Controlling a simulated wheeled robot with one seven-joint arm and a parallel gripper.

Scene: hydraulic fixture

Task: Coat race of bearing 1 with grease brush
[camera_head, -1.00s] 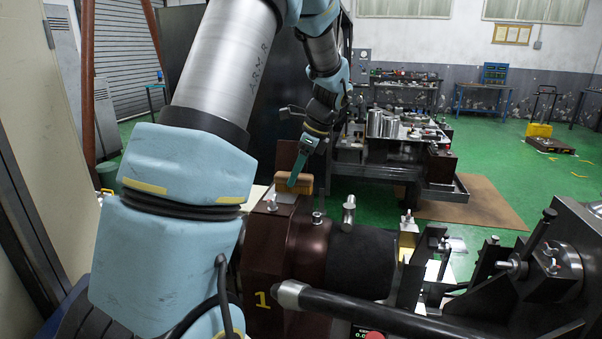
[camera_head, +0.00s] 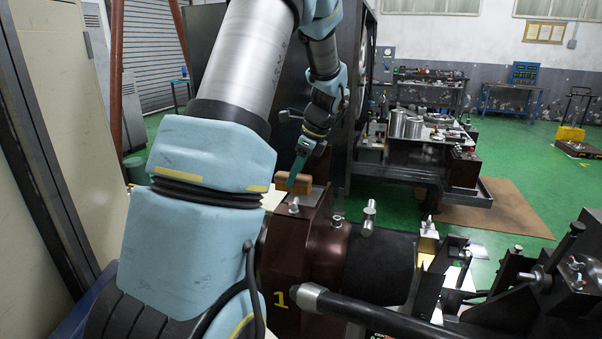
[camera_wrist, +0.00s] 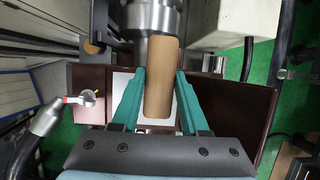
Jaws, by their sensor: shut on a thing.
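The housing of bearing 1 (camera_head: 284,252) is a dark red-brown block with a yellow "1" on its front, in the lower middle of the head view. A dark cylinder (camera_head: 372,268) joins it on the right. My gripper (camera_head: 291,183) has teal fingers and is shut on a light wooden piece (camera_head: 306,184), which looks like the grease brush's handle, just above the housing's top. In the wrist view the wooden piece (camera_wrist: 163,60) lies between both fingers. The bristles and the bearing's race are not visible.
A black bar (camera_head: 385,313) crosses in front of the housing. Metal pegs (camera_head: 369,217) stick up from the fixture. Clamp parts (camera_head: 565,282) stand at the right. Behind is a bench with metal cylinders (camera_head: 407,125). The green floor at back right is mostly open.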

